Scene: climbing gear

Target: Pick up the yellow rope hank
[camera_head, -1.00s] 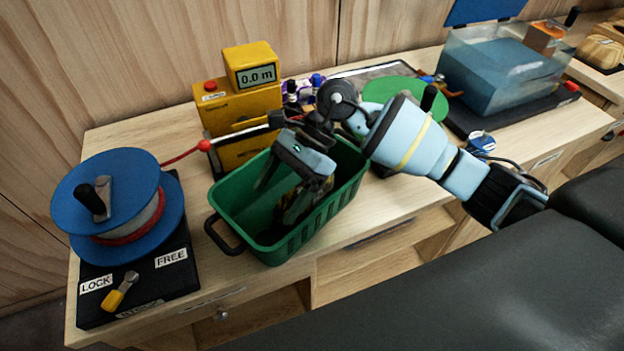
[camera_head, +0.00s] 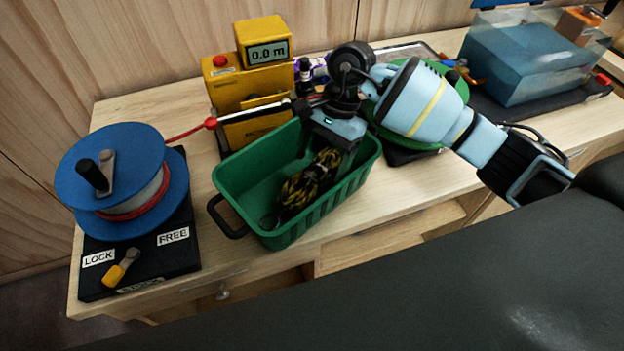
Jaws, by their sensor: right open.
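The yellow rope hank (camera_head: 305,185), patterned in yellow and black, lies inside the green crate (camera_head: 240,172) on the wooden bench. My right gripper (camera_head: 328,162) reaches down into the crate from above, at the hank's right side. It is open. Its fingertips are partly hidden by the hank and the crate, so I cannot tell whether they touch the rope. My left gripper is out of view.
A blue cable reel (camera_head: 118,180) on a black base stands to the left. A yellow meter (camera_head: 235,85) reading 0.0 m is behind the crate. A green disc (camera_head: 440,95) and a clear blue tank (camera_head: 520,65) are to the right.

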